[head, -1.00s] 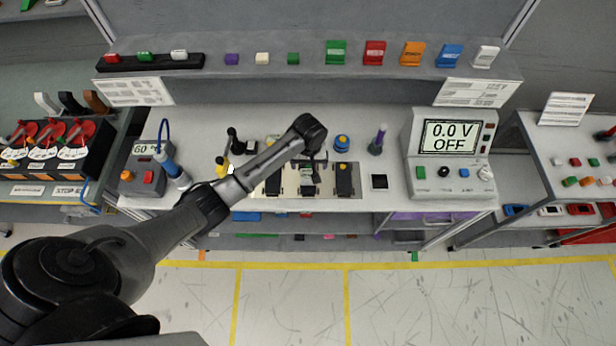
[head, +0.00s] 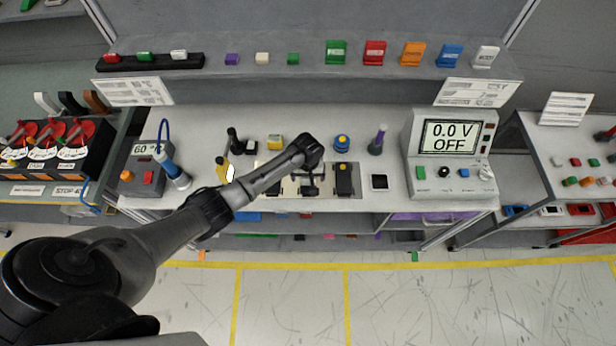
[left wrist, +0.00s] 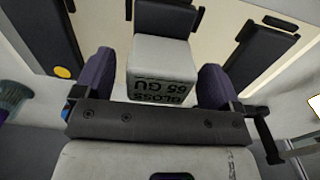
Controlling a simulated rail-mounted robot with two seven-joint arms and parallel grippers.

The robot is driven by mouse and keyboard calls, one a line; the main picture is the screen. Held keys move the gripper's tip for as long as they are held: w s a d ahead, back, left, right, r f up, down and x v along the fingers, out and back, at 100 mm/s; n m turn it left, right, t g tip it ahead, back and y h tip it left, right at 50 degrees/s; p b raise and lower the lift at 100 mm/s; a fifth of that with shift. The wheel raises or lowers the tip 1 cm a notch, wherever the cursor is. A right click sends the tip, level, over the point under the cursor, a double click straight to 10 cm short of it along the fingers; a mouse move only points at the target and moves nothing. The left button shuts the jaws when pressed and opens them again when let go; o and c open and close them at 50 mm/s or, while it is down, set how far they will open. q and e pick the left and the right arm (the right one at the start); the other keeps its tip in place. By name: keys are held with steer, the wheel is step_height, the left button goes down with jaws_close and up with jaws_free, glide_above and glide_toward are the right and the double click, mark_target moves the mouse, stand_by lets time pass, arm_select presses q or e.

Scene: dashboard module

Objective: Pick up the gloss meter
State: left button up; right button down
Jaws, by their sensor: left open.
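The gloss meter (left wrist: 162,72) is a small light grey block with a dark upper part. It shows in the left wrist view, with "GLOSS 65 GU" upside down on its near face. My left gripper (left wrist: 156,72) is open, with one dark finger on each side of the gloss meter. Narrow gaps show between the fingers and its sides. In the head view my left gripper (head: 311,182) is over the tray on the bench, and its wrist and fingers cover most of the gloss meter. My right gripper is in neither view.
A black device with a yellow button (head: 344,180) stands close to the right of my left gripper. A yellow-topped block (head: 275,142) and a blue knob (head: 342,143) stand behind. A large meter (head: 450,155) reading "0.0 V OFF" stands at the right.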

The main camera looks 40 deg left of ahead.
arm_select(q)
steer(key=shift+c, duration=0.4)
steer(key=c, duration=1.1)
steer(key=shift+r, duration=0.15)
